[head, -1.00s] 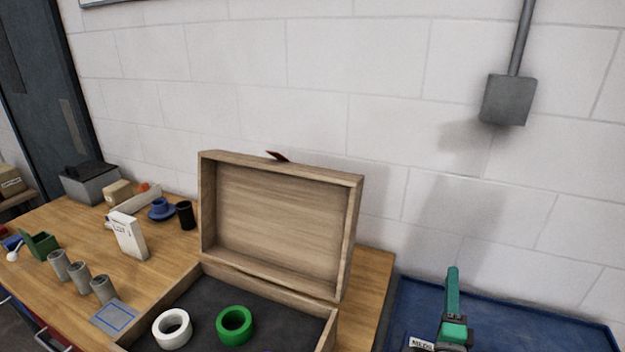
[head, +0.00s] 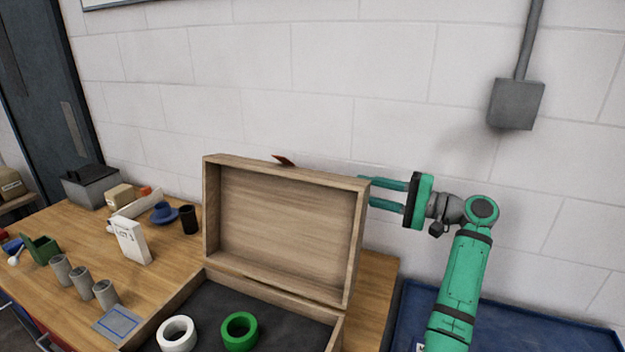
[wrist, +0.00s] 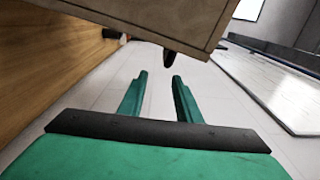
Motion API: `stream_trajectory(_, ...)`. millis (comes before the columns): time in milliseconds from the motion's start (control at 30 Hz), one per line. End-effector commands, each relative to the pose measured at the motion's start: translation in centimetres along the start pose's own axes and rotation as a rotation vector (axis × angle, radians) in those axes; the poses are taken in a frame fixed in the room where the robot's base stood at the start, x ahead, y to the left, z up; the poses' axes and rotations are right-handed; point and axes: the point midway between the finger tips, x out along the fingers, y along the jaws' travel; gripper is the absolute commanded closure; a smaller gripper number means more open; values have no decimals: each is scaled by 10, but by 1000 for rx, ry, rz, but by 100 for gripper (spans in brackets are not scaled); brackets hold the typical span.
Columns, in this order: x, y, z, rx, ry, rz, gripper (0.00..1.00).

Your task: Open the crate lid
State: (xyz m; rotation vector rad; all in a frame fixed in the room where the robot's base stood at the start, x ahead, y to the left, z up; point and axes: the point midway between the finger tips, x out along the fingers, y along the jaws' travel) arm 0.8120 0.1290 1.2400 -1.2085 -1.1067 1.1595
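The wooden crate (head: 190,288) stands on the table with its lid (head: 285,225) raised to about upright. A dark red tab (head: 284,161) shows at the lid's top edge. My green gripper (head: 362,190) is at the lid's right side, near its upper right corner, with its fingers pointing left. The fingertips are partly hidden by the lid's edge. In the wrist view the two fingers (wrist: 158,80) are apart with nothing between them. The lid (wrist: 165,20) crosses the top of that view, with a small dark part (wrist: 170,58) beneath it beyond the fingertips.
A white ring (head: 177,334) and a green ring (head: 239,331) lie in the crate. Grey cylinders (head: 83,279), a white box (head: 132,241) and a black cup (head: 188,219) stand left of it. A blue surface (head: 530,325) lies at right, with a wall behind.

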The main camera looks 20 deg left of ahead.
Motion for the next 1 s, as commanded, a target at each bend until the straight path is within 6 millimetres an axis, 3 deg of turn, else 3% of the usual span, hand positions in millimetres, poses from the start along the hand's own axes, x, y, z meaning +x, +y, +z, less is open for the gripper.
stream_trajectory(100,-2,-11,8,-3,-48,9,69)
stream_trajectory(267,8,-13,11,-3,-63,11,69)
stream_trajectory(700,80,-12,15,-4,-60,11,69)
stream_trajectory(1000,105,-12,16,-4,-59,11,69)
